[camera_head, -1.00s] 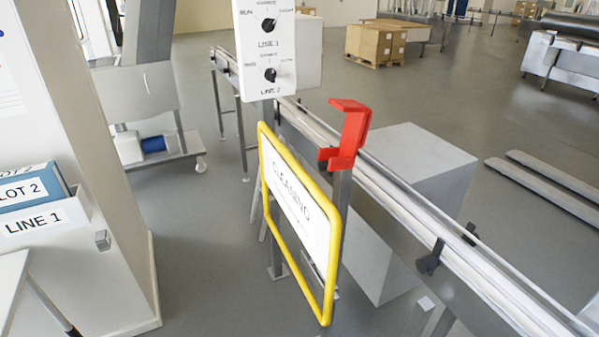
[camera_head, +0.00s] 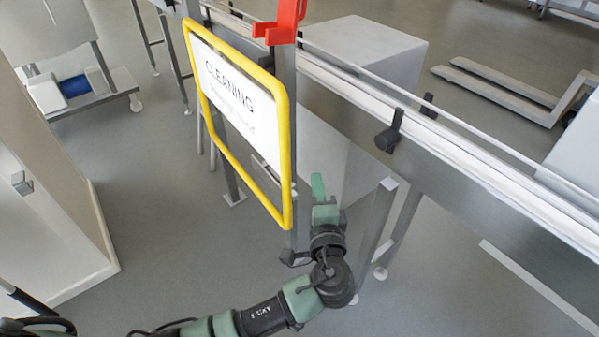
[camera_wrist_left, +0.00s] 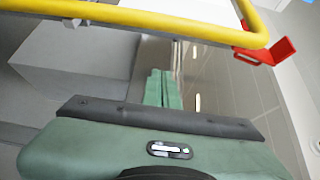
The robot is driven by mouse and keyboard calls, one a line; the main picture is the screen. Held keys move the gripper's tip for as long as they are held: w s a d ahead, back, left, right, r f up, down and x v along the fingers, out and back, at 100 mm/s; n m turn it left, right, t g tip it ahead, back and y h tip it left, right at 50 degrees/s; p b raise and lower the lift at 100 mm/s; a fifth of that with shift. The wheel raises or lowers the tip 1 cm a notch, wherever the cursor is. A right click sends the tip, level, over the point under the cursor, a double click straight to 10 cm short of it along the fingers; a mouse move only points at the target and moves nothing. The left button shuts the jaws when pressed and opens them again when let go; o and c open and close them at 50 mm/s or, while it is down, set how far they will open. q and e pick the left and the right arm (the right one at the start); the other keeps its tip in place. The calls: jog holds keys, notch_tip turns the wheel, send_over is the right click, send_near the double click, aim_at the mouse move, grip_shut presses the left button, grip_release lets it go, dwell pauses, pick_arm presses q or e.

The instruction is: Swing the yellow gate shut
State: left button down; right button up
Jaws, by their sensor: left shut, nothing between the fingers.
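The yellow gate (camera_head: 285,150) is an upright yellow tube frame holding a white CLEANING sign (camera_head: 235,95). It stands on the near side of the conveyor. Its right-hand edge is just below a red bracket (camera_head: 284,24) on a post; I cannot tell how wide any gap between them is. My left gripper (camera_head: 318,186) is shut and empty, low beside the gate's lower right corner, on its right. In the left wrist view the fingers (camera_wrist_left: 162,75) point toward the yellow frame (camera_wrist_left: 150,18), with the red bracket (camera_wrist_left: 275,52) at right. My right gripper is out of view.
The conveyor (camera_head: 450,160) runs diagonally along the right, with black clamps (camera_head: 390,132) on its rail. A grey box (camera_head: 365,50) stands behind it. A pale cabinet (camera_head: 50,215) is at left. The floor between cabinet and gate is clear.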

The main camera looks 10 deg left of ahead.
pick_arm(q)
jog(key=p+x, duration=0.1)
jog(key=x, duration=0.9)
jog(key=s+a+p, duration=0.1)
jog(key=s+a, duration=0.1)
jog(key=a, duration=0.1)
jog(key=shift+s+a+r+p, duration=0.1)
jog(key=shift+s+r+p, duration=0.1)
jog(key=shift+s+p, duration=0.2)
